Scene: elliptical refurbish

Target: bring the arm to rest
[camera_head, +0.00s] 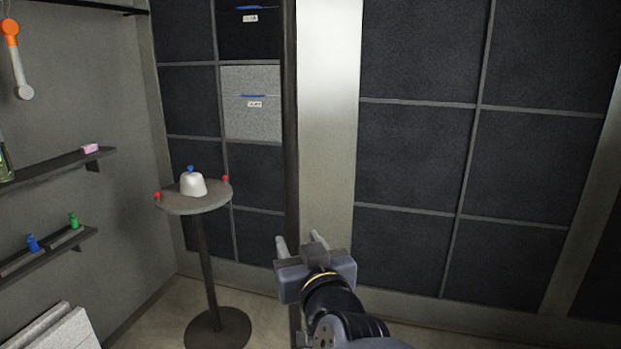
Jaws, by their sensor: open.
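My gripper (299,243) is in the lower middle of the head view, at the end of my dark arm. Its two pale fingers stand apart with nothing between them. The arm reaches up from the bottom edge, in front of a pale upright pillar and dark wall panels. The gripper appears apart from everything around it.
A small round table (205,204) stands left of the gripper, bearing a white dome (193,185) with a blue knob and small red pieces at its rim. Wall shelves (55,167) hold small items at the left. Floor shows between table and arm.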

